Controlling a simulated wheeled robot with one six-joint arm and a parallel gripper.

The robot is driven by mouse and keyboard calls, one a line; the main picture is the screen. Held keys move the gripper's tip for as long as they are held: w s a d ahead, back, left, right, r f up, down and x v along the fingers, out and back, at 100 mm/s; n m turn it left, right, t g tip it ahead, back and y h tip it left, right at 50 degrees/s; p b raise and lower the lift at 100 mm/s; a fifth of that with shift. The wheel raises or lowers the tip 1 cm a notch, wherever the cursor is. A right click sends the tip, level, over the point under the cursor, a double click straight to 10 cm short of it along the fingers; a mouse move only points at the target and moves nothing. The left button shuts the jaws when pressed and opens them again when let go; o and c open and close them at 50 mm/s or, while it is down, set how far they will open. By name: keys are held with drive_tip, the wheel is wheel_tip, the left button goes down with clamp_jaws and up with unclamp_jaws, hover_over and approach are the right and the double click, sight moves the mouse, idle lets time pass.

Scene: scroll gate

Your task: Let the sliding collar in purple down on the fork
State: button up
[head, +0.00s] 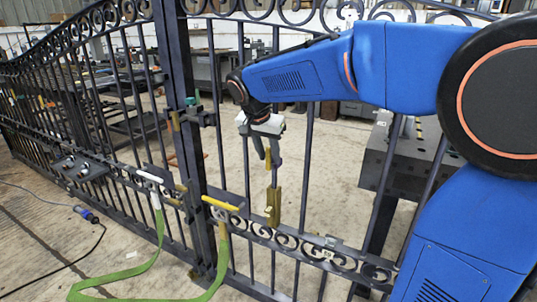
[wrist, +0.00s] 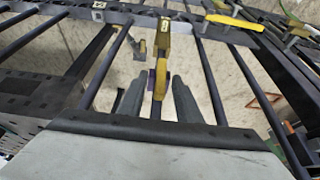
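My gripper (head: 266,158) is in front of the gate, above a brass bracket (head: 273,204) on an upright bar. Its two grey fingers stand apart in the wrist view (wrist: 156,88), with the bar running between them. A small patch of the purple collar (wrist: 151,80) shows between the fingers, close to the left one. A brass-yellow piece (wrist: 162,48) lies in line with the bar and partly covers the purple. Contact between finger and collar cannot be made out. I cannot tell which brass part is the fork; the collar is not clearly visible in the head view.
A yellow handle (head: 220,203) and a white handle (head: 149,176) stick out from the gate's lower rail, left of the gripper. A green strap (head: 152,262) hangs there to the floor. A grey perforated block (head: 410,160) stands behind the gate at right.

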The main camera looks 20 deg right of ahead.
clamp_jaws()
drive_tip(key=shift+a, duration=0.1)
drive_tip(key=shift+w+a+f+n+g+h, duration=0.15)
drive_tip(key=shift+w+a+n+g+h, duration=0.25)
drive_tip(key=shift+g+h, duration=0.6)
drive_tip(key=shift+w+a+f+n+g+h, duration=0.2)
drive_tip(key=shift+w+a+g+h, duration=0.3)
drive_tip(key=shift+g+h, duration=0.45)
